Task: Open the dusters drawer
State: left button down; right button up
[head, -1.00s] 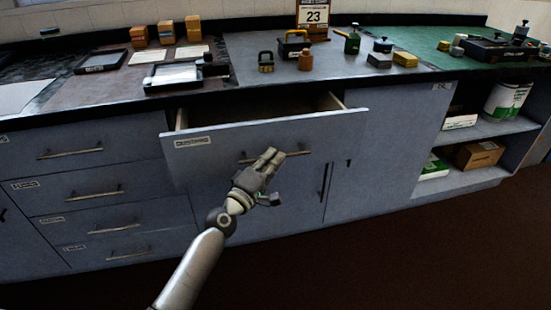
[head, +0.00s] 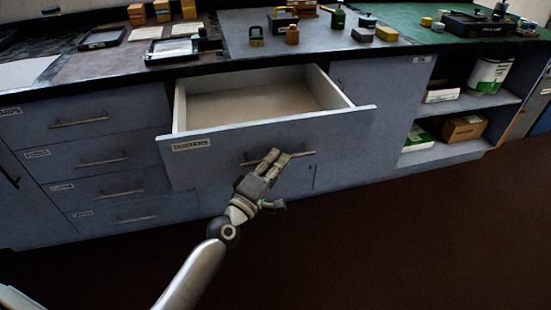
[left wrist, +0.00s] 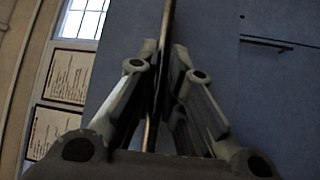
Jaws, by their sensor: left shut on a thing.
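The labelled drawer (head: 215,150) in the head view is pulled well out of the counter, and its pale inside shows empty. I cannot read its label (head: 191,144) for certain. Its bar handle (head: 300,154) runs across the middle of the front. My left gripper (head: 275,158) is shut on this handle. In the left wrist view the bar of the handle (left wrist: 152,130) passes between the two fingers, with the blue-grey front (left wrist: 225,60) behind. My right gripper is in neither view.
Several shut drawers (head: 100,163) are stacked at the left. Open shelves (head: 455,150) with boxes and a can are at the right. The countertop above holds trays, a padlock (head: 256,37) and small blocks. The dark floor (head: 400,250) in front is clear.

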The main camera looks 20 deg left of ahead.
pick_arm(q)
jog(key=c, duration=1.5)
grip_release()
jog(key=shift+s, duration=0.1)
jog(key=v, duration=1.2)
